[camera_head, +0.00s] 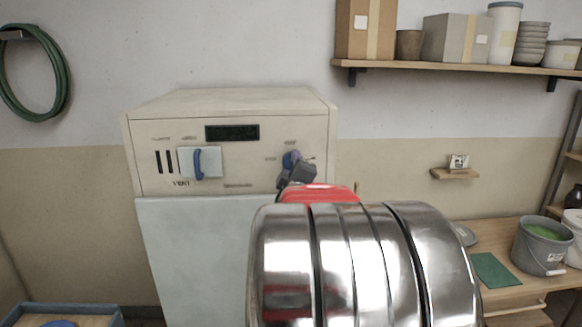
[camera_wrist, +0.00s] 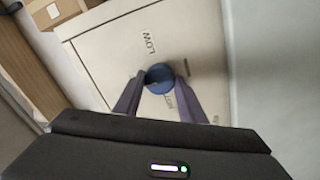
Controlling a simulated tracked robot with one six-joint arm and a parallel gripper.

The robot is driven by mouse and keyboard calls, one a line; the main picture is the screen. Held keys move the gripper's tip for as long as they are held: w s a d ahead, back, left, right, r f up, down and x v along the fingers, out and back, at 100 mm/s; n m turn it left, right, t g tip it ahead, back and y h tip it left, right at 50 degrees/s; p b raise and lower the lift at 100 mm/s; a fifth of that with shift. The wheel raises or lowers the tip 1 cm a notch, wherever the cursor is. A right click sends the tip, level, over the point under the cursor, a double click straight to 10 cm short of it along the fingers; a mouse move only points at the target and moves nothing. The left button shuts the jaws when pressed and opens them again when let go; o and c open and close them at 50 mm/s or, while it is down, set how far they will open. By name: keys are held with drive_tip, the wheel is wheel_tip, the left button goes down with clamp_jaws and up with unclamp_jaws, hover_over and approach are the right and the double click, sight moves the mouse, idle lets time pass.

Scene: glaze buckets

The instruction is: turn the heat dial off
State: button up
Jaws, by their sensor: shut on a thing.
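The blue heat dial (camera_head: 287,160) is on the right of the kiln's cream control panel (camera_head: 230,180). In the wrist view the dial (camera_wrist: 159,77) sits between the two fingers of my gripper (camera_wrist: 158,84), which are shut on it. The word LOW shows above the dial there, and another label beside it is partly covered by a finger. In the head view my gripper (camera_head: 297,170) reaches the dial from the lower right, and my arm hides the panel below it. I cannot tell which setting the dial points to.
A vent cover with a blue handle (camera_head: 198,163) is on the panel's left, below a dark display (camera_head: 232,132). A shelf (camera_head: 460,68) with boxes and pots hangs at upper right. A bench (camera_head: 510,250) with a grey bucket (camera_head: 541,247) stands at right.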

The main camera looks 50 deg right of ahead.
idle(0.3)
drive_tip(key=o, duration=1.1)
